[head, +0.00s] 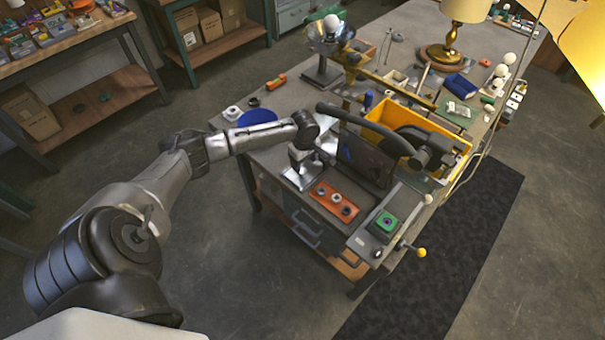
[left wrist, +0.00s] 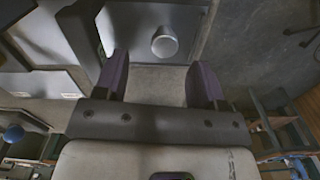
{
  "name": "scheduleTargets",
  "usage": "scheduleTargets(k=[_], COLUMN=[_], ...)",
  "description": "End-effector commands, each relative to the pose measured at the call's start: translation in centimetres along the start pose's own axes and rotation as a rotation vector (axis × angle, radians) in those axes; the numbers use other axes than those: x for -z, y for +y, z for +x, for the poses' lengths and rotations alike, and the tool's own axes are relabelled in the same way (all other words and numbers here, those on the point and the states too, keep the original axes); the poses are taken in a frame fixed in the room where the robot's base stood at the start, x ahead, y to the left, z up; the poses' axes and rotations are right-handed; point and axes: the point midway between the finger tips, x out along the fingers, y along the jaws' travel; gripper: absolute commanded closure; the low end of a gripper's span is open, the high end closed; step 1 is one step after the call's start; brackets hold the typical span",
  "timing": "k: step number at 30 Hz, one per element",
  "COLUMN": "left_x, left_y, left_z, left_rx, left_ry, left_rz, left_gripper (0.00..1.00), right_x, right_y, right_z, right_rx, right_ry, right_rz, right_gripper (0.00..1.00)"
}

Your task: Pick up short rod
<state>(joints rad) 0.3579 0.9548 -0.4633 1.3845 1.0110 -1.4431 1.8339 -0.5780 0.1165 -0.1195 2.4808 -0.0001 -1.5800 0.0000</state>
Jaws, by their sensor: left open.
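My left gripper (head: 301,176) hangs over the near-left end of the workbench, beside a dark machine. In the left wrist view its two purple-tinted fingers (left wrist: 160,84) are apart, with nothing between them. A round grey knob-like part (left wrist: 165,42) on a pale flat surface shows beyond the fingers, apart from them. I cannot pick out the short rod for sure. Thin rod-like pieces (head: 386,46) lie far back on the bench, well away from my left gripper. My right gripper is not in view.
The dark machine (head: 365,160) with a black handle stands near the gripper, in front of a yellow bin (head: 412,116). A red block with round parts (head: 334,201) lies at the near edge. A blue dish (head: 257,117) and a brass lamp (head: 449,45) also stand on the bench.

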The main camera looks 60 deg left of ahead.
Motion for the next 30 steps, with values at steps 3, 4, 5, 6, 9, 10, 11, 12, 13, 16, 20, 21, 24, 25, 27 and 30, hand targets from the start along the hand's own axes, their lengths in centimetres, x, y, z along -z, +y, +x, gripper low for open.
scheduleTargets(k=[3, 4, 5, 6, 9, 10, 11, 12, 13, 16, 20, 21, 24, 25, 27, 30], left_x=[0.0, 0.0, 0.0, 0.0, 0.1, 0.1, 0.1, 0.1, 0.1, 0.1, 0.1, 0.1, 0.1, 0.1, 0.1, 0.1], left_y=[0.0, -0.1, -0.1, -0.2, -0.5, -0.6, -0.6, -0.6, -0.6, -0.6, -0.6, -0.6, -0.6, -0.6, -0.6, -0.6], left_z=[0.4, 0.6, 0.8, 1.3, 2.7, 3.1, 3.5, 4.0, 4.3, 5.1, 5.5, 5.5, 5.5, 5.5, 5.5, 5.5], left_rx=[-0.001, -0.001, 0.000, 0.001, 0.002, 0.002, 0.002, 0.001, 0.001, 0.000, -0.001, -0.001, -0.001, -0.001, -0.001, -0.001], left_ry=[0.000, 0.000, 0.000, 0.000, 0.000, 0.000, 0.000, 0.000, 0.000, -0.001, 0.000, 0.000, 0.000, 0.000, 0.000, 0.000], left_rz=[0.001, 0.001, 0.001, 0.001, 0.001, 0.001, 0.001, 0.001, 0.001, 0.002, 0.002, 0.002, 0.002, 0.002, 0.002, 0.002], left_gripper=[0.36, 0.36, 0.36, 0.36, 0.36, 0.36, 0.36, 0.36, 0.36, 0.36, 0.36, 0.36, 0.36, 0.36, 0.39, 0.49], right_x=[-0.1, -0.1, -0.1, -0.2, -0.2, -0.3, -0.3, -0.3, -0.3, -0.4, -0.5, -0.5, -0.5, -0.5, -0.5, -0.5], right_y=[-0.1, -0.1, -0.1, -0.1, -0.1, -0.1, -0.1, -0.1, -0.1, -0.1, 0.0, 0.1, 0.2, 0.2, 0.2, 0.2], right_z=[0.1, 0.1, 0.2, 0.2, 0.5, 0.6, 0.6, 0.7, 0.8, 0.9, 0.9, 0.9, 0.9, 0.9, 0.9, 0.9], right_rx=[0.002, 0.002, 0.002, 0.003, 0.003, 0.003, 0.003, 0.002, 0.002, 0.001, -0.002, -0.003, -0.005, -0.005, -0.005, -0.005], right_ry=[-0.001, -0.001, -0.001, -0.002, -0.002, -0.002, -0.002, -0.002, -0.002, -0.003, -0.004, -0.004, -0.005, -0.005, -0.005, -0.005], right_rz=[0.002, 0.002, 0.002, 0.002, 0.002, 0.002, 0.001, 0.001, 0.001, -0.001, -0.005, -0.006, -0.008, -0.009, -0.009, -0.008], right_gripper=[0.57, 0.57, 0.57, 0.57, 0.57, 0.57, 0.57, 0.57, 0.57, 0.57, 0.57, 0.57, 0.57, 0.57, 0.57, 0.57])
